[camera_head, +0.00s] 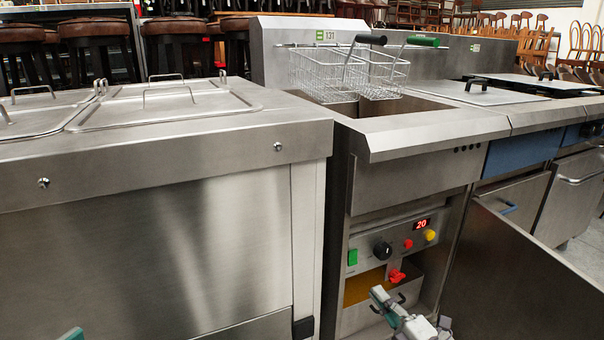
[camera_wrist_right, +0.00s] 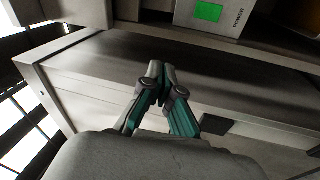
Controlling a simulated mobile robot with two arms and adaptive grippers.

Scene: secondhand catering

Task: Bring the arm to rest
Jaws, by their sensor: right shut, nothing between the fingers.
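My right gripper (camera_head: 381,298) is at the bottom of the head view, in front of the lower part of the fryer cabinet (camera_head: 415,172). In the right wrist view, my right gripper (camera_wrist_right: 163,76) has its teal fingers drawn together at the tips, with nothing between them. A grey metal surface fills the space beyond the fingers. A small teal piece at the bottom left edge of the head view appears to be part of my left gripper (camera_head: 72,334). Most of it is outside the picture, so its opening is hidden.
The fryer has a red knob (camera_head: 397,276), a black dial (camera_head: 382,250) and a display reading 20. Its open door (camera_head: 520,270) stands at the right. Two wire baskets (camera_head: 345,75) hang above the fryer. A steel counter with lids (camera_head: 160,103) fills the left.

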